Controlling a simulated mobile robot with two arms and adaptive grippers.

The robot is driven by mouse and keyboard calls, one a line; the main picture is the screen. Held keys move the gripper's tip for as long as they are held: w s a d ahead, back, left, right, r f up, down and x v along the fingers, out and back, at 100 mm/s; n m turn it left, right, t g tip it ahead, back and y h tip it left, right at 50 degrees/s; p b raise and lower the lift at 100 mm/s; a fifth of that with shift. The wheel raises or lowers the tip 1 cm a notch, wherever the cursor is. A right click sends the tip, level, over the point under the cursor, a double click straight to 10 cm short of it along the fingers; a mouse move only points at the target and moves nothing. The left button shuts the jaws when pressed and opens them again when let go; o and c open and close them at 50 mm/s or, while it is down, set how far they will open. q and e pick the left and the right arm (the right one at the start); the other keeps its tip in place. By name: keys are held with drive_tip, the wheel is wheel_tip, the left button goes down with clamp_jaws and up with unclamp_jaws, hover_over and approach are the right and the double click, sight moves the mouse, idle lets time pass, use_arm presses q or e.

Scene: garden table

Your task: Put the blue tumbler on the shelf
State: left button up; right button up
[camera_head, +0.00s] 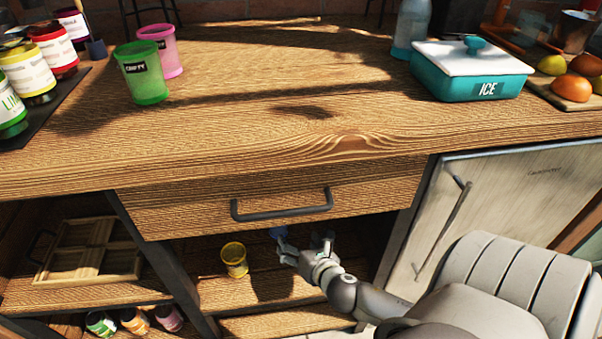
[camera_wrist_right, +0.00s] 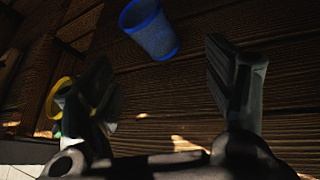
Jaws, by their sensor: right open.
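The blue tumbler (camera_head: 279,232) is on the shelf (camera_head: 272,287) under the drawer, just beyond my right gripper (camera_head: 305,246). The drawer edge and a finger hide part of it in the head view. In the right wrist view the tumbler (camera_wrist_right: 152,32) shows whole, beyond the fingertips and clear of both fingers. My right gripper (camera_wrist_right: 160,62) is open and empty. Whether the tumbler stands fully flat is hard to tell. My left gripper is in neither view.
A yellow tumbler (camera_head: 234,260) stands on the same shelf to the left. The closed drawer with its dark handle (camera_head: 282,212) hangs above. A cabinet door (camera_head: 500,215) is at the right. On the tabletop are green (camera_head: 142,75) and pink tumblers and an ice box (camera_head: 470,72).

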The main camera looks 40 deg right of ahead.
drive_tip(key=s+a+m+g, duration=0.1)
drive_tip(key=s+m, duration=0.1)
drive_tip(key=m, duration=0.3)
drive_tip(key=s+a+m+g, duration=0.1)
drive_tip(key=s+a+m, duration=0.1)
drive_tip(key=m, duration=0.3)
drive_tip(key=s+a+m+g, duration=0.1)
drive_tip(key=s+m+g, duration=0.1)
drive_tip(key=m, duration=0.3)
drive_tip(key=shift+s+a+r, duration=0.2)
drive_tip(key=shift+s+a, duration=0.1)
drive_tip(key=shift+s, duration=0.2)
drive_tip(key=s+a+r+m+g+y, duration=0.2)
drive_tip(key=s+a+m+g+y, duration=0.1)
drive_tip(key=s+a+m, duration=0.6)
drive_tip(key=s+m+g, duration=0.1)
drive_tip(key=m, duration=0.2)
drive_tip(key=shift+r+m+g, duration=0.3)
drive_tip(key=shift+w, duration=0.1)
